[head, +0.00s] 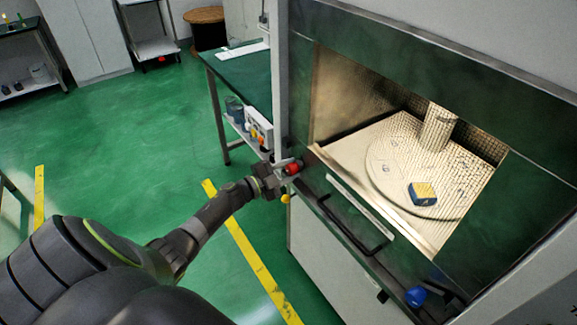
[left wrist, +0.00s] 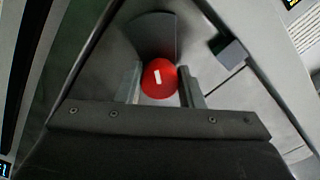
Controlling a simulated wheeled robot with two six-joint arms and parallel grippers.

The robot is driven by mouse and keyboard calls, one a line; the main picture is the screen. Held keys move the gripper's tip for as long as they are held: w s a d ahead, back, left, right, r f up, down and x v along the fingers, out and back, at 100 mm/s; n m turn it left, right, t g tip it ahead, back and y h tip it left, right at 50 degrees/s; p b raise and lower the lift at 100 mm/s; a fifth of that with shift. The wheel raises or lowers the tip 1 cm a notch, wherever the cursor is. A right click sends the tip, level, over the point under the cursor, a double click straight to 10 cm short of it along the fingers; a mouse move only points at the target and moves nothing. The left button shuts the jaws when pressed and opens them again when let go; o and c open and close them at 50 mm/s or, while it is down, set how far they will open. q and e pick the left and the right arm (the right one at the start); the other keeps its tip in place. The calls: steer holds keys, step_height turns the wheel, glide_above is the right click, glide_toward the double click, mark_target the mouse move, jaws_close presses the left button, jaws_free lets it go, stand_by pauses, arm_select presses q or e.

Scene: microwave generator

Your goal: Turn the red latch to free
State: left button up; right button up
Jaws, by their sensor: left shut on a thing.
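The red latch (head: 292,168) is on the left edge of the microwave generator's front frame. It shows in the left wrist view as a round red knob (left wrist: 159,78) with a short white mark, tilted slightly from upright. My left gripper (head: 280,176) is at the latch, shut on it, with one finger on each side of the knob (left wrist: 160,88). My right gripper is not in view.
The microwave generator's chamber (head: 330,100) shows a blue and yellow block (head: 422,194) on its round plate. A dark handle bar (head: 345,222) and a blue knob (head: 416,296) are on its front. A green-topped table (head: 240,80) stands behind the latch.

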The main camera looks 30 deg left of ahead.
arm_select(q)
steer(key=shift+n+p, duration=0.35)
steer(key=shift+n, duration=0.55)
steer(key=o, duration=1)
steer(key=shift+s, duration=0.1)
steer(key=b+v, duration=0.2)
steer(key=v, duration=1.5)
steer(key=shift+s, duration=0.1)
